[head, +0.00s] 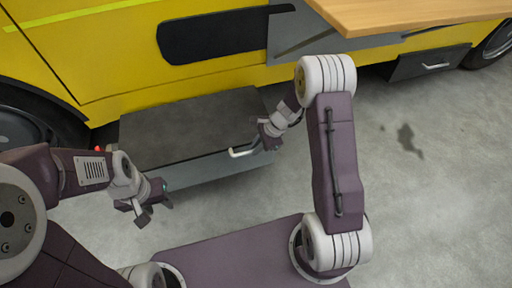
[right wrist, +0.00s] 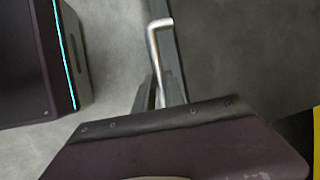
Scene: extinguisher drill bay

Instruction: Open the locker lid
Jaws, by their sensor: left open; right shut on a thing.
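The locker (head: 215,172) is a low grey box in front of the yellow vehicle. Its dark lid (head: 190,122) lies flat on top and looks closed. A pale bar handle (head: 238,153) sits at the lid's front edge, toward the right. My right gripper (head: 266,142) is shut on the handle at its right end. In the right wrist view the handle (right wrist: 154,45) runs down behind a dark part of my gripper, which hides the grip itself. My left gripper (head: 148,206) is open and empty, in front of the locker's left end and apart from it.
The yellow vehicle (head: 110,60) stands close behind the locker. A wooden tabletop (head: 410,14) juts in at the top right, above a grey box with a handle (head: 430,65). The concrete floor (head: 440,200) is clear at right, apart from a dark stain (head: 407,138).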

